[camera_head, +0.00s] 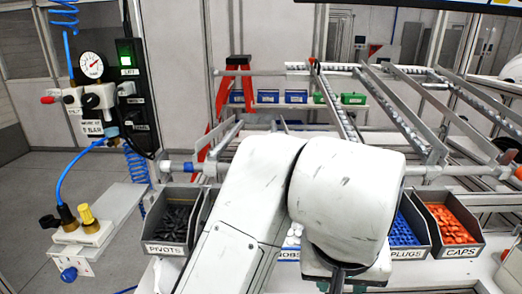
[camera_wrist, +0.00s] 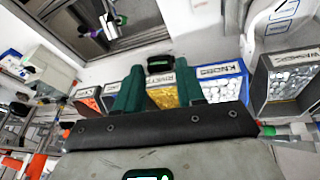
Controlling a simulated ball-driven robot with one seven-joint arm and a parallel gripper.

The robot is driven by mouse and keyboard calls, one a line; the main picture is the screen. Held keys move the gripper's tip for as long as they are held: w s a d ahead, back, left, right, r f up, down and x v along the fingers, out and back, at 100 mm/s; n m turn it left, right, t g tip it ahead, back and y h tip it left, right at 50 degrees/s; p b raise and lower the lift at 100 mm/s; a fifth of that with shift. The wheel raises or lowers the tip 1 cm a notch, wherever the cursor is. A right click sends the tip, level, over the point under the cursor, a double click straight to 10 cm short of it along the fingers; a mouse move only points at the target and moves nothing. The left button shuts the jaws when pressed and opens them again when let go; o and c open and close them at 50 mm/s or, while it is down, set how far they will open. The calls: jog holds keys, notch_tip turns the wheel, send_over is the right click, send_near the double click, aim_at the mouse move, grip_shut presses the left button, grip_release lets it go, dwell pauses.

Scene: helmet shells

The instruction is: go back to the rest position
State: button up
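My gripper (camera_wrist: 160,72) shows in the wrist view as two green fingers standing well apart. A small black item (camera_wrist: 160,64) appears between the fingertips; I cannot tell how far beyond them it lies, and no finger visibly touches it. In the head view my white arm fills the middle, bent downward over the bins. Only a dark part of the arm's end shows at the bottom edge there, and the fingers are hidden.
A row of labelled bins runs under the arm: pivots (camera_head: 158,245), plugs (camera_head: 412,253) and caps (camera_head: 465,240). The wrist view shows a knobs bin (camera_wrist: 243,72) and a bin of washers (camera_wrist: 262,85). A gauge panel (camera_head: 92,68) stands left; metal rails (camera_head: 345,110) lie behind.

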jog(key=w+d+f+t+h+b, duration=0.1)
jog(key=w+d+f, duration=0.15)
jog(key=d, duration=0.35)
jog(key=w+d+f+t+h, duration=0.1)
jog(key=d+f+h, duration=0.1)
jog(key=d+f, duration=0.3)
jog(key=s+d+f+n+b, duration=0.1)
jog(key=s+d+f, duration=0.2)
jog(key=d+f, duration=0.55)
jog(key=s+f, duration=0.3)
jog(key=f, duration=0.1)
jog(key=s+d+f+g+y+b, duration=0.1)
jog(key=s+f, duration=0.3)
jog(key=f, duration=0.1)
jog(key=s+f+n+g, duration=0.1)
jog(key=s+f, duration=0.2)
jog(key=f, duration=0.1)
jog(key=shift+s+d+f+y, duration=0.15)
jog(key=shift+d+f+y, duration=0.25)
jog(key=s+a+f+g+y+b, duration=0.1)
jog(key=s+a+f+g+y, duration=0.1)
jog(key=s+a+f, duration=0.3)
jog(key=s+f+y, duration=0.1)
jog(key=s+f, duration=0.2)
jog(key=s, duration=0.3)
jog(key=shift+s+f, duration=0.35)
